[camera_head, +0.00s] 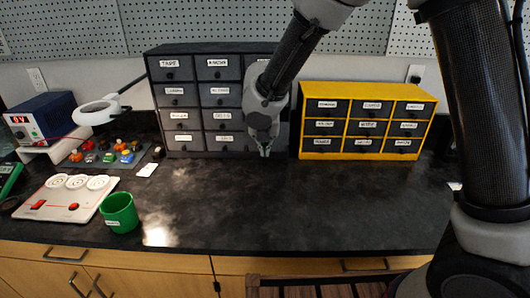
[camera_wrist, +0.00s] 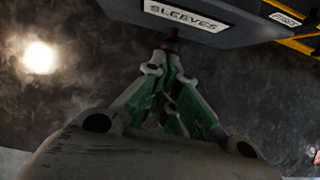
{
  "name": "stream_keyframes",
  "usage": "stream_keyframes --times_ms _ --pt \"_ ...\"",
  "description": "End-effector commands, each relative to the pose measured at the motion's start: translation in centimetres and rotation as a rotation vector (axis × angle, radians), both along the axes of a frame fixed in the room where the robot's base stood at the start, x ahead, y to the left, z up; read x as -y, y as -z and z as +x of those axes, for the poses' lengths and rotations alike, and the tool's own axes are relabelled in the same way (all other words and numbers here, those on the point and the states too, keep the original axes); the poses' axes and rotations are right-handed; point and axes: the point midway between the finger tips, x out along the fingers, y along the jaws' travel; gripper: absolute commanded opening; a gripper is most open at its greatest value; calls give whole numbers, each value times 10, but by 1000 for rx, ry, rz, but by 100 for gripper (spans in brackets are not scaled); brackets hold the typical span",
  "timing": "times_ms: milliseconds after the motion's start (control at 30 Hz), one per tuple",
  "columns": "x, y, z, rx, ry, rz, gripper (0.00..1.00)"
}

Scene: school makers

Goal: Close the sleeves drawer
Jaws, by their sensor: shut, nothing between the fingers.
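The sleeves drawer (camera_wrist: 215,33) shows at the top of the wrist view as a dark grey front with a white "SLEEVES" label (camera_wrist: 185,15). Its small dark knob (camera_wrist: 172,36) is below the label. My gripper (camera_wrist: 168,60) is shut and empty, its green-lined fingertips right at or just under the knob; I cannot tell whether they touch. In the head view my gripper (camera_head: 265,152) points down low in front of the right column of the dark grey drawer cabinet (camera_head: 205,48). My arm hides the sleeves drawer there, so how far it stands out is unclear.
A yellow drawer cabinet (camera_head: 350,90) stands close to the right. A green cup (camera_head: 120,212), a white board (camera_head: 64,195) and a tray of small coloured parts (camera_head: 112,155) are on the left. The black counter (camera_head: 290,205) is clear in the middle.

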Motion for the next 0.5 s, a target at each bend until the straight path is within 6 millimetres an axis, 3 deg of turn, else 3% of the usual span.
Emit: stream_keyframes --times_ms 100,300,500 --pt "2 0 39 2 5 2 0" --pt "3 1 87 1 4 2 0" --pt "4 0 104 0 0 0 0"
